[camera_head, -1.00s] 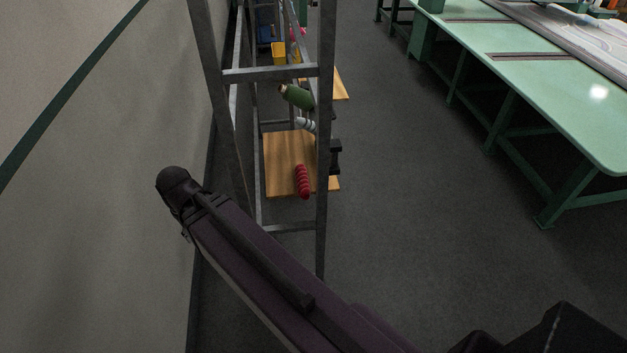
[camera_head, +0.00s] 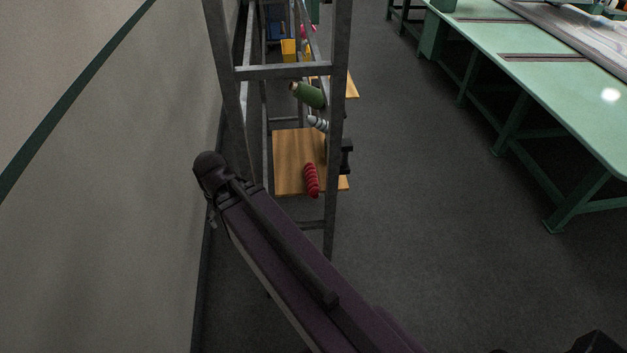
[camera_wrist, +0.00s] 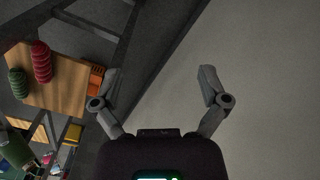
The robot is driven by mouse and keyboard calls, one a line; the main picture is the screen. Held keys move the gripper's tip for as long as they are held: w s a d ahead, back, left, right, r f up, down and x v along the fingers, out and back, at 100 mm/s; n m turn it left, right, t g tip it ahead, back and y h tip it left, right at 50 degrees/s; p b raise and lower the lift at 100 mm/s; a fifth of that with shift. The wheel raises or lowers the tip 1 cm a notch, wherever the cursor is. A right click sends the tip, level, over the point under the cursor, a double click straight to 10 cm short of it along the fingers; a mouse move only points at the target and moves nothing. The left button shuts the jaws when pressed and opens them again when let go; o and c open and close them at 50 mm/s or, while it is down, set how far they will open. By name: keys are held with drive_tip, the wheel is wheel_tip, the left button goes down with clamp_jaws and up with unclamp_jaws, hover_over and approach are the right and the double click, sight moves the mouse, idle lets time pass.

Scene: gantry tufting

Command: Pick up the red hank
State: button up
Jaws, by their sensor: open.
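The red hank (camera_head: 312,180) lies on a wooden shelf board (camera_head: 291,152) inside a grey metal rack in the head view. It also shows at the upper left of the wrist view (camera_wrist: 41,62). My gripper (camera_wrist: 158,80) is open and empty in the wrist view, its two fingers spread apart. The hank is off to the left of the fingers, and nothing is between them. In the head view my arm reaches toward the rack's left side, and I cannot make out the fingers there.
The rack frame (camera_head: 341,110) has uprights and crossbars in front of the board. A dark green hank (camera_wrist: 18,83) lies beside the red one. A green cone (camera_head: 308,95) and yellow bin (camera_head: 289,50) are farther back. A wall stands left; a green table (camera_head: 560,95) right. Floor between is clear.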

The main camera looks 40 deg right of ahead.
drive_tip(key=w+d+f+m+t+b, duration=0.1)
drive_tip(key=w+d+f+b, duration=0.3)
drive_tip(key=w+d, duration=0.1)
drive_tip(key=m+t+h+b, duration=0.25)
drive_tip(key=m+b, duration=0.25)
drive_tip(key=b, duration=0.7)
approach(312, 177)
drive_tip(key=a+r, duration=0.1)
drive_tip(key=shift+s+d+r+t, duration=0.15)
drive_tip(key=shift+s+d+t, duration=0.1)
drive_tip(key=shift+s, duration=0.25)
drive_tip(key=b+x, duration=0.6)
drive_tip(key=x, duration=0.1)
drive_tip(key=shift+f+b, duration=0.35)
drive_tip(key=shift+w+d+f+b, duration=0.1)
drive_tip(key=shift+w+f+b, duration=0.15)
drive_tip(key=shift+f+b, duration=0.2)
drive_tip(key=shift+f, duration=0.1)
drive_tip(key=shift+b+x, duration=2.35)
drive_tip(key=shift+x, duration=0.15)
